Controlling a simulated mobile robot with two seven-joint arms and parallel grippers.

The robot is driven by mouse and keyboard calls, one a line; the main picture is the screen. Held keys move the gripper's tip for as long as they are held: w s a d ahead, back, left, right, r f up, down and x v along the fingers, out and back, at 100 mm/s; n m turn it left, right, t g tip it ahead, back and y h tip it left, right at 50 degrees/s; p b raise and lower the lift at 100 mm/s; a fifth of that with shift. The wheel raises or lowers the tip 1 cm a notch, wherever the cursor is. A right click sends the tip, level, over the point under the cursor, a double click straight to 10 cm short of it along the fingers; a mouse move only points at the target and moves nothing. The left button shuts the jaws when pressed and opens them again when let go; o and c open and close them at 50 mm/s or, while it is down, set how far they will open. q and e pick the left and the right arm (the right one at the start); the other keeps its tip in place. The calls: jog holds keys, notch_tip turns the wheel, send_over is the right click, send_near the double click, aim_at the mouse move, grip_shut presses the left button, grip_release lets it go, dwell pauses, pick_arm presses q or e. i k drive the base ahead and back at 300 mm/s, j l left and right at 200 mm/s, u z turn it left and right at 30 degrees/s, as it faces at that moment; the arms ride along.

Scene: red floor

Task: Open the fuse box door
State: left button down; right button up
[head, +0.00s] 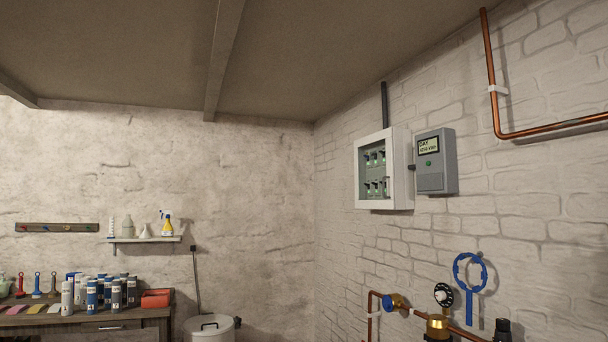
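The fuse box (402,168) is a white box mounted on the white brick wall at the right, high up. Its door (359,178) is a pale frame around a window, and rows of fuses or switches (376,172) show inside the frame. The door looks flush with the box, so it appears closed. I cannot make out a handle clearly. Neither of my grippers is in view.
A grey meter (436,162) hangs just right of the fuse box. Copper pipe (494,80), a blue ring tool (470,272) and valves (438,326) are further right and below. A workbench (128,316) with bottles and a white bin (209,328) stand left.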

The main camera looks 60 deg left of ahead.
aim_at(386, 134)
jog(key=u, duration=1.7)
jog(key=i+j+z, duration=0.3)
jog(key=i, duration=0.55)
jog(key=i+j+z, duration=0.3)
jog(key=i+j, duration=0.2)
jog(key=i, duration=0.3)
jog(key=i+j+z, duration=0.3)
jog(key=i+j, duration=0.4)
